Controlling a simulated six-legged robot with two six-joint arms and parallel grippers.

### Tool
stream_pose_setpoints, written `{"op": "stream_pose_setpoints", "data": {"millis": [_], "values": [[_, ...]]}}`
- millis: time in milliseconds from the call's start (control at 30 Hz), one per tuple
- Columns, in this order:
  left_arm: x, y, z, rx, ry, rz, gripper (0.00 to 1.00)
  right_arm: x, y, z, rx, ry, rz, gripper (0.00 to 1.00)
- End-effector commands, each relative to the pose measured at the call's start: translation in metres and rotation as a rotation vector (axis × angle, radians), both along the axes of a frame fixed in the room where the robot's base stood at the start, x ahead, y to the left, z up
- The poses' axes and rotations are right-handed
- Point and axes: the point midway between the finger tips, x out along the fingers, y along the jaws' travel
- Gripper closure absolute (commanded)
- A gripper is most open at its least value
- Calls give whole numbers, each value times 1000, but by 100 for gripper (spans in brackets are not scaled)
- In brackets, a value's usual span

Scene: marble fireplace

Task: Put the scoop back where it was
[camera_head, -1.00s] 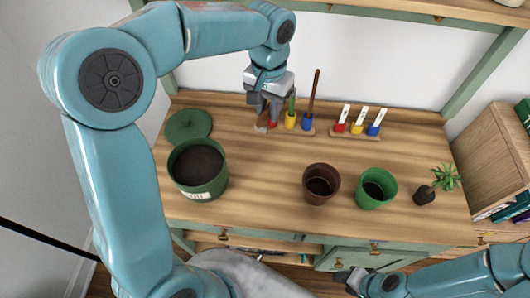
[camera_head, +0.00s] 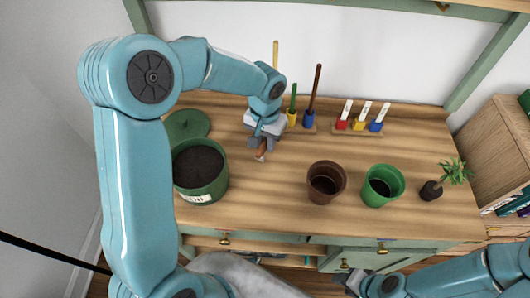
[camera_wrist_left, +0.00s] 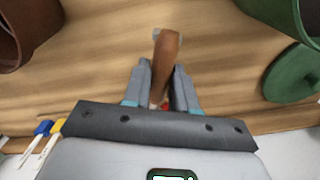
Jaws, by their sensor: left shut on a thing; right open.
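My left gripper (camera_head: 263,140) is shut on a short brown-handled tool that looks like the scoop (camera_head: 260,154). It is held over the table, in front of the tool rack and right of the soil pot. In the left wrist view, the scoop's brown handle (camera_wrist_left: 166,50) sticks out between the fingers (camera_wrist_left: 160,95); its other end is hidden in the gripper. The tool rack (camera_head: 309,128) stands at the back with yellow and blue holders bearing a green and a brown handle. A pale handle (camera_head: 275,54) rises behind my wrist; its base is hidden. My right gripper (camera_head: 351,280) is open and empty at the table's front.
A green soil-filled pot (camera_head: 201,192) and its green lid (camera_head: 187,124) are at the left. A brown pot (camera_head: 325,184), a green pot (camera_head: 382,186) and a small plant (camera_head: 432,190) are at the right. A label rack (camera_head: 358,131) stands behind. The middle is clear.

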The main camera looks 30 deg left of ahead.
Motion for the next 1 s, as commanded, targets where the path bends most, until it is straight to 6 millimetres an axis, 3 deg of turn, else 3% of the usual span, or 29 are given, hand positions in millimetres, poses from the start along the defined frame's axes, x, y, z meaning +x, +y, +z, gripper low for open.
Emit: {"op": "stream_pose_setpoints", "data": {"millis": [400, 867, 900, 967, 1000], "values": [[-1, 2, -56, 0, 3, 0, 100, 0, 0, -1, 0, 0, 0, 57], [0, 2, -66, 0, -1, 0, 100, 0, 0, -7, 0, 0, 0, 57], [0, 2, -64, 0, 0, 0, 64, 0, 0, -5, 0, 0, 0, 57], [0, 2, -64, 0, 0, 0, 48, 0, 0, -5, 0, 0, 0, 57], [0, 2, -64, 0, 0, 0, 48, 0, 0, -5, 0, 0, 0, 57]]}}
